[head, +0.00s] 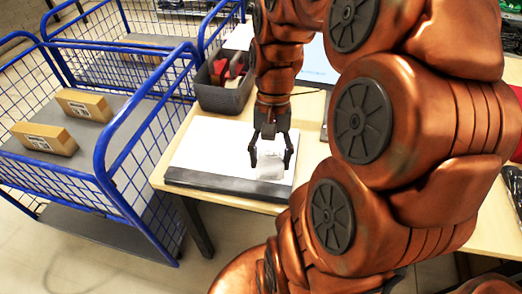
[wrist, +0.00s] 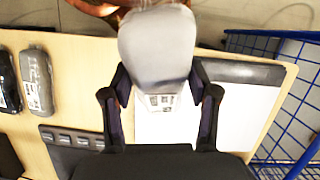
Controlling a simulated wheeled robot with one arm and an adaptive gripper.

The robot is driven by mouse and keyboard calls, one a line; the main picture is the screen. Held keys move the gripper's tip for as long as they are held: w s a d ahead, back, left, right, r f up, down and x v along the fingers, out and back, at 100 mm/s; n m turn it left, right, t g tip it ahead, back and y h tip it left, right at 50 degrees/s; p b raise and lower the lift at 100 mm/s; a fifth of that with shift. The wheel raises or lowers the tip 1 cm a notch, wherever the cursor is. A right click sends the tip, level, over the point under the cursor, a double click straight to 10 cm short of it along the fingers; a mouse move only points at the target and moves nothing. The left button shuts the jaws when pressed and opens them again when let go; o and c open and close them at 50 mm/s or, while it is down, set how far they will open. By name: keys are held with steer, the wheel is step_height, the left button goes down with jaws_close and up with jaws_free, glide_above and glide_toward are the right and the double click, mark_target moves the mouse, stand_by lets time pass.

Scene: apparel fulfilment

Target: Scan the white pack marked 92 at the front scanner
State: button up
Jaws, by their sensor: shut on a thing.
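A white pack (head: 270,170) is held between the two black fingers of my gripper (head: 271,158). In the wrist view the pack (wrist: 157,48) looks pale grey and rounded, with a small printed label on its near end. I cannot read the number. My gripper (wrist: 159,85) is shut on its sides. The pack is over the right part of a flat white pad with a dark front edge (head: 225,182), which may be the scanner. The pad also shows in the wrist view (wrist: 245,105). I cannot tell whether the pack touches it.
A dark bin (head: 224,97) with red and dark items stands behind the pad. A blue wire cart (head: 107,150) with brown boxes (head: 45,138) is at the left. In the wrist view, grey and black packs (wrist: 36,80) and a dark keyed device (wrist: 72,140) lie on the table.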

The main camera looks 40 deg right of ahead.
mark_target(280, 160)
steer(key=shift+w+d+f+p, duration=0.1)
steer(key=shift+w+d+f, duration=0.5)
steer(key=shift+w+d, duration=0.4)
steer(key=shift+w+d+f+p, duration=0.15)
steer(key=shift+w+d+f, duration=0.4)
steer(key=shift+w+d, duration=0.5)
steer(key=shift+w+d+f+p, duration=0.1)
steer(key=shift+w+d+f, duration=0.5)
steer(key=shift+w+d, duration=0.4)
steer(key=shift+s, duration=0.2)
steer(key=shift+r, duration=0.1)
steer(key=s+a+r, duration=0.1)
steer(key=s+r, duration=0.1)
steer(key=s+a+r, duration=0.2)
steer(key=s+r, duration=0.1)
steer(key=s+a+r, duration=0.2)
steer(key=s+r, duration=0.1)
steer(key=shift+a, duration=0.25)
steer(key=shift+f, duration=0.1)
